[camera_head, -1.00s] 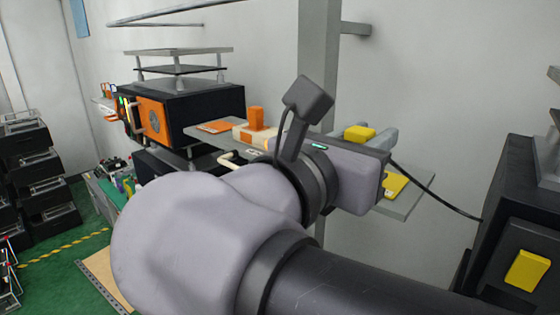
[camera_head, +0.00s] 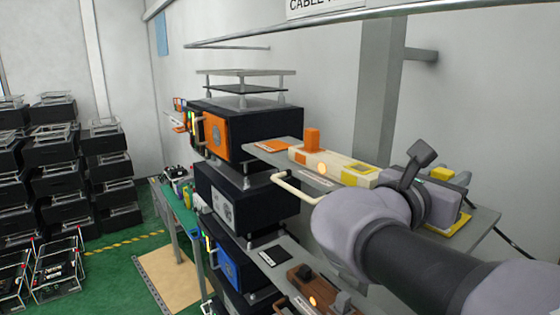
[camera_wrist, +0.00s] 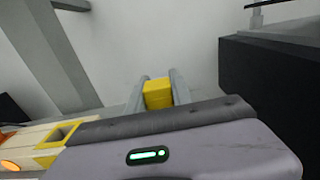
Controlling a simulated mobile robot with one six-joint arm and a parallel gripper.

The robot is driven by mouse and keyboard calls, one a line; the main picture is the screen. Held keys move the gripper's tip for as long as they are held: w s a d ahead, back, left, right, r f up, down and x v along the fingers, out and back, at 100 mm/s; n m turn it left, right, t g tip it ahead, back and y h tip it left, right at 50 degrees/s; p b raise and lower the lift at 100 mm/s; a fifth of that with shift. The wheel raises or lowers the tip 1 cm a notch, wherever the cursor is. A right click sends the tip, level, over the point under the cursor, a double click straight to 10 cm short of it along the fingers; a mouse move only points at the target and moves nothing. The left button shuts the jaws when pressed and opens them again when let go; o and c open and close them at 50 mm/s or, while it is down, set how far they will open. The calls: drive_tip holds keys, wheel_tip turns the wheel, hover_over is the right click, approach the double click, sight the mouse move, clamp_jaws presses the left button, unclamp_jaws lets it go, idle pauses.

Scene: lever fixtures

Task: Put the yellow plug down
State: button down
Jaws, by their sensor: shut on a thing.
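The yellow plug (camera_head: 441,174) is in my gripper, above the right end of the upper grey shelf. In the wrist view the yellow plug (camera_wrist: 158,95) sits between the two grey fingers of my gripper (camera_wrist: 158,86), which is shut on it. A yellow pad (camera_head: 462,223) lies on the shelf, partly hidden behind my wrist. I cannot tell how high the plug is above it. A cream fixture (camera_head: 330,166) with a yellow-rimmed socket (camera_wrist: 57,135) stands to the left of my gripper.
An orange plug (camera_head: 312,140) stands upright at the fixture's left part, beside an orange pad (camera_head: 273,146). A pale lever handle (camera_head: 292,188) juts out in front. Black boxes (camera_head: 245,190) are stacked at the left. In the wrist view a dark box (camera_wrist: 275,75) stands at right.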

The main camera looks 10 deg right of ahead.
drive_tip(key=shift+s+d, duration=0.15)
drive_tip(key=shift+f, duration=0.1)
drive_tip(key=c, duration=1.5)
unclamp_jaws()
drive_tip(key=o, duration=0.4)
drive_tip(key=shift+c, duration=0.2)
drive_tip(key=shift+r, duration=0.2)
drive_tip(key=v, duration=1.2)
